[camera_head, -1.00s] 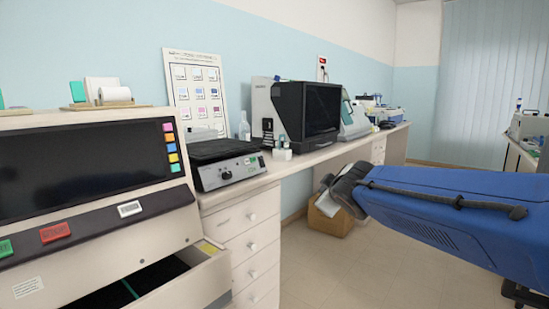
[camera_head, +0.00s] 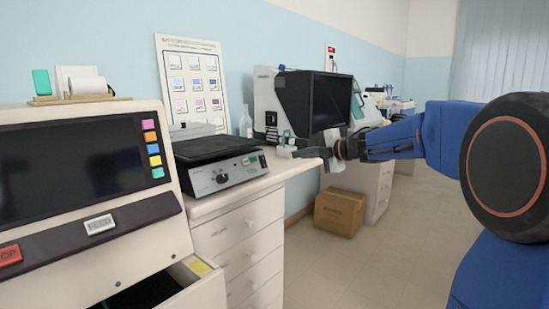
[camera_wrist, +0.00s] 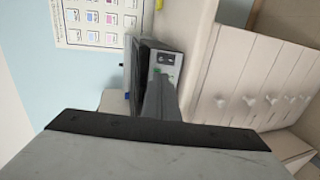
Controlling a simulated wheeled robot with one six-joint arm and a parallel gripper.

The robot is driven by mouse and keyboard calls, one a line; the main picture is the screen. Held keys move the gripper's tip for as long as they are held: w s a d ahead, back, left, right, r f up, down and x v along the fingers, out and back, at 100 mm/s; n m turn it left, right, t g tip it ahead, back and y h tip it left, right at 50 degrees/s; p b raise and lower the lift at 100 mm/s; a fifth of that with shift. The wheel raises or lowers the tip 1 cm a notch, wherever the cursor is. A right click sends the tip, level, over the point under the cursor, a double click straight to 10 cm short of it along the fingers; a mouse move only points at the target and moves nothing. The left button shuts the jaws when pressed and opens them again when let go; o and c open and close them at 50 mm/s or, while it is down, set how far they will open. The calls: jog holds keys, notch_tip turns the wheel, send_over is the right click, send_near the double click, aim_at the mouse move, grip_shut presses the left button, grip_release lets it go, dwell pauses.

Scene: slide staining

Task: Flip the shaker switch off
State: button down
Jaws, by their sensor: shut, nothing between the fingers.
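The shaker (camera_head: 222,173) stands on the bench, with a dark flat platform on top and a pale front panel. The panel has a black knob on the left and a green-marked part (camera_head: 253,161) near its right end. I cannot tell the switch's position. My gripper (camera_head: 297,153) is shut and empty, just right of the shaker and apart from it, its tip pointing left. In the wrist view, turned sideways, the shaker panel (camera_wrist: 172,66) shows beyond my gripper (camera_wrist: 158,84), which covers part of the shaker.
A white machine with a dark screen (camera_head: 75,165) and a partly open drawer stands at left. A boxy device with a black monitor (camera_head: 330,100) stands behind my gripper. White drawers (camera_head: 240,240) sit below the bench. A cardboard box (camera_head: 340,212) is on the floor.

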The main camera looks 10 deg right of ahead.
jog(key=shift+w+f, duration=0.1)
jog(key=shift+f, duration=0.05)
send_near(263, 158)
jog(key=x, duration=0.5)
jog(key=shift+w+d+f, duration=0.1)
jog(key=shift+w+f, duration=0.05)
jog(key=shift+w+a+f, duration=0.1)
jog(key=shift+w+a, duration=0.25)
jog(key=shift+w, duration=0.2)
jog(key=shift+w+a, duration=0.15)
dwell(0.3)
